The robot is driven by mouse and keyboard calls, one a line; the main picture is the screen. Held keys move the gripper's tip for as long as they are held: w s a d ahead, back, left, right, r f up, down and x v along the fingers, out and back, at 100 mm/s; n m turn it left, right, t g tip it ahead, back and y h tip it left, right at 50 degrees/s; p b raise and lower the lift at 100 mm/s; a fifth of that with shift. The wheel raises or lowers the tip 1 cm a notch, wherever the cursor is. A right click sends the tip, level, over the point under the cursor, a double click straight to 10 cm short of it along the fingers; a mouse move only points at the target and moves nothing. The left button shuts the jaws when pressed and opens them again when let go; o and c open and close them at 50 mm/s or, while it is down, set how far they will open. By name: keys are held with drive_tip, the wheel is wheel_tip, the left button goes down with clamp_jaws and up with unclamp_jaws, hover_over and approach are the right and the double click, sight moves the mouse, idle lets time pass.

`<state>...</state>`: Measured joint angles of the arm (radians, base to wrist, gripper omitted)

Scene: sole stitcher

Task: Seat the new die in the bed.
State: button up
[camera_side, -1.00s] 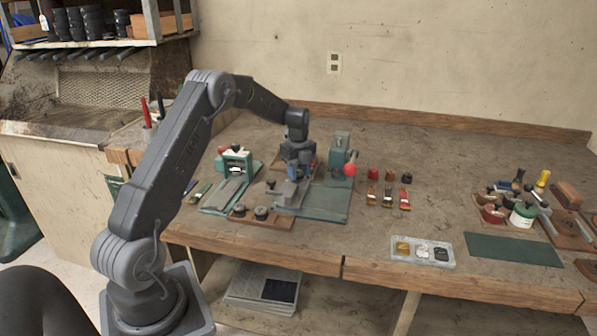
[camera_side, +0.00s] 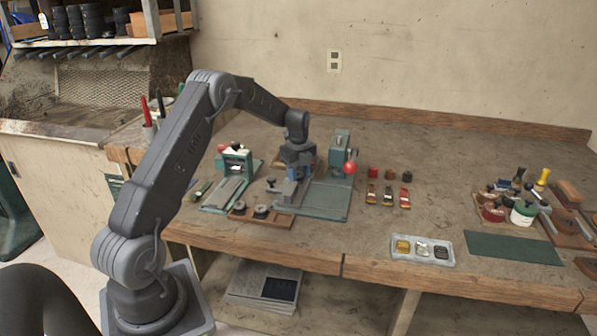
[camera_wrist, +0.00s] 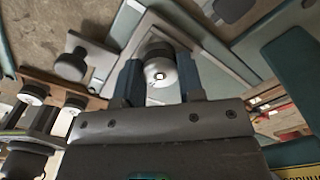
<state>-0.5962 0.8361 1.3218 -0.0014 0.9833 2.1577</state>
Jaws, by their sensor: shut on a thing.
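My gripper (camera_side: 296,172) is over the left part of the stitcher's green base plate (camera_side: 325,207). In the wrist view, my gripper (camera_wrist: 160,80) has its two blue-grey fingers shut on a small round piece with a dark body and a pale metal face (camera_wrist: 160,71); I take it as the new die. In the side view the fingers hide it.
The stitcher's green column (camera_side: 339,148) and red ball knob (camera_side: 350,169) stand close on the right. A wooden tray (camera_side: 280,219) with dark round pieces lies in front. A green-framed press (camera_side: 236,160) stands left. A clear tray (camera_side: 422,261) and green mat (camera_side: 513,248) lie right.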

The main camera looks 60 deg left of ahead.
sight(298, 173)
drive_tip(key=o, duration=0.7)
drive_tip(key=shift+r, duration=5.45)
